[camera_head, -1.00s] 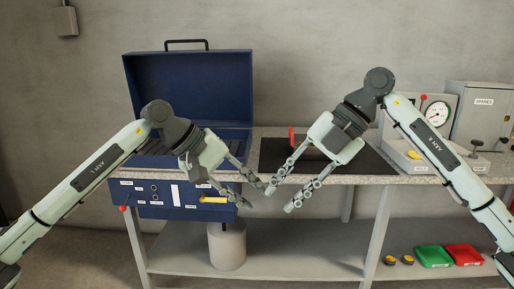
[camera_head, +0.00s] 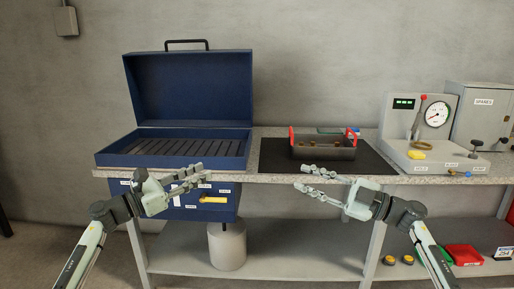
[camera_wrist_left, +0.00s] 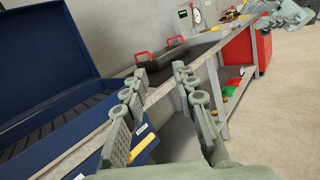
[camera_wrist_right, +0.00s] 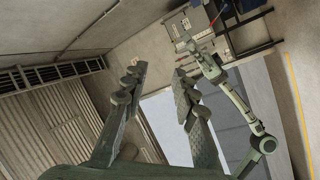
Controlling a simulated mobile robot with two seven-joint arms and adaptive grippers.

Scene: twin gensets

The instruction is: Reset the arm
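My left gripper (camera_head: 203,177) is in front of the blue cabinet's drawer front, its fingers pointing right. In the left wrist view its two fingers (camera_wrist_left: 155,85) stand apart with nothing between them. My right gripper (camera_head: 302,178) is in front of the bench's front edge, its fingers pointing left toward the left gripper across a wide gap. In the right wrist view its fingers (camera_wrist_right: 158,80) are apart and empty. Both arms come up from the lower corners of the head view, bent inward at the wrists, and touch nothing that I can see.
A blue lidded box (camera_head: 188,90) stands open on the bench (camera_head: 262,178). A grey tray with red handles (camera_head: 325,150) sits on a black mat (camera_head: 375,165). A gauge unit (camera_head: 420,130) stands at right. Red bin (camera_head: 466,254) and grey cylinder (camera_head: 227,247) are below.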

